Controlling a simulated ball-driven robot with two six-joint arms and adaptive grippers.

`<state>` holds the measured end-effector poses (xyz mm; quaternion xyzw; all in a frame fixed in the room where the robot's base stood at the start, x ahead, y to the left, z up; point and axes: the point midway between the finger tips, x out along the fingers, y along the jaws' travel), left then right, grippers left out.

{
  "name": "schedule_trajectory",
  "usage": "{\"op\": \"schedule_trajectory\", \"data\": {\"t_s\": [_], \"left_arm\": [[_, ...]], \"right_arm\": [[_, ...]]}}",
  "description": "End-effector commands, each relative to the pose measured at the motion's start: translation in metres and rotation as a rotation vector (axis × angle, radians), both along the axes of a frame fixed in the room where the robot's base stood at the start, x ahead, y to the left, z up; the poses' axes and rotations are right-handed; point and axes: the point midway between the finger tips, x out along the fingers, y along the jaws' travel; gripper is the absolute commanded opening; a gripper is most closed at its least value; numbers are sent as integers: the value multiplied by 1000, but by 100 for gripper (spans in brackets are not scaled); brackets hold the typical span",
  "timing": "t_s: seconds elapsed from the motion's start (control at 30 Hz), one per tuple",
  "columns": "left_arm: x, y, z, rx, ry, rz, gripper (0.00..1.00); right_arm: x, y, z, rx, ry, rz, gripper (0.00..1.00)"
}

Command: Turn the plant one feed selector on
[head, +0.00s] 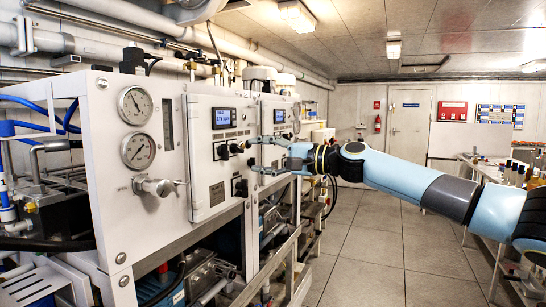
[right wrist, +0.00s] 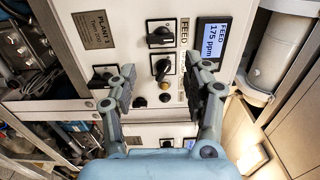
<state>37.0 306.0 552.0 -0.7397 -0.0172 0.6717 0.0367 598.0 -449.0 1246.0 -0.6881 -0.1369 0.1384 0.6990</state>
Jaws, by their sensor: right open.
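In the right wrist view, a black rotary selector (right wrist: 160,35) sits on the white plant one panel (right wrist: 125,50) beside the word FEED; its handle lies across the picture. A second black selector (right wrist: 162,68) is just below it, its label too small to read. The selector by FEED also shows in the head view (head: 220,151), below the panel's display. My right gripper (head: 256,155) is open and empty at the panel front. In the wrist view its fingers (right wrist: 168,92) straddle the area below the second selector, with no selector between them at the tips. My left gripper is not in view.
A lit display (right wrist: 212,42) reads FEED 175 ppm. A PLANT 1 plate (right wrist: 93,30) and another dark knob (right wrist: 104,76) are on the left in the wrist view. Gauges (head: 138,150) and a valve handle (head: 158,187) stand left of the panel. The aisle floor (head: 365,245) is clear.

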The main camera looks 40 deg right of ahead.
Motion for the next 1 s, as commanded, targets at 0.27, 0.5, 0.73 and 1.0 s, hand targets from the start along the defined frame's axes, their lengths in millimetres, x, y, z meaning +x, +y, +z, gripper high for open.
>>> {"op": "schedule_trajectory", "data": {"t_s": [0.27,0.5,0.73,1.0], "left_arm": [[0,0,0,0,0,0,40],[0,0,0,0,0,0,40],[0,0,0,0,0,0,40],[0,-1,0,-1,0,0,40]], "right_arm": [[-26,-11,0,0,0,2,50],[-33,-14,0,1,1,-2,50],[-33,-14,0,1,0,-2,50],[-33,-14,0,2,1,-2,50]]}}
